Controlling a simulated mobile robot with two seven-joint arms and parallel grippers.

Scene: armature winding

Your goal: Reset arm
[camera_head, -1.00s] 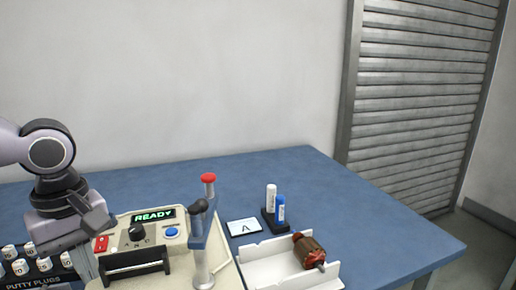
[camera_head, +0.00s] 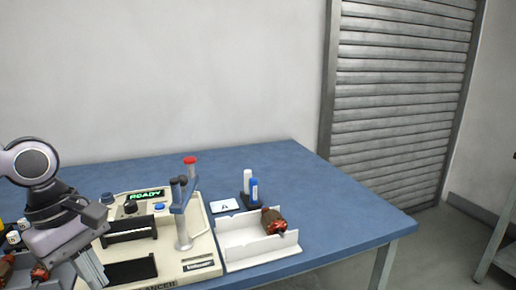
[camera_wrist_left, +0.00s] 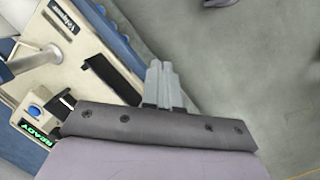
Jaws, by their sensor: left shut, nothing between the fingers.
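My left gripper (camera_head: 93,270) is at the left of the head view, in front of and over the left part of the cream machine (camera_head: 200,250). Its fingers are shut together with nothing between them; the left wrist view also shows the shut fingers (camera_wrist_left: 162,85). The machine has a lit READY display (camera_head: 145,195), a blue button (camera_head: 159,206), dark slots and an upright post with a blue arm (camera_head: 184,196) and red knob (camera_head: 190,160). My right gripper is in neither view.
A white tray (camera_head: 235,222) holds a copper-wound armature (camera_head: 273,220) right of the machine. Behind it are a card marked A (camera_head: 224,206) and a holder with white and blue tubes (camera_head: 253,188). The blue table (camera_head: 330,205) is clear at right.

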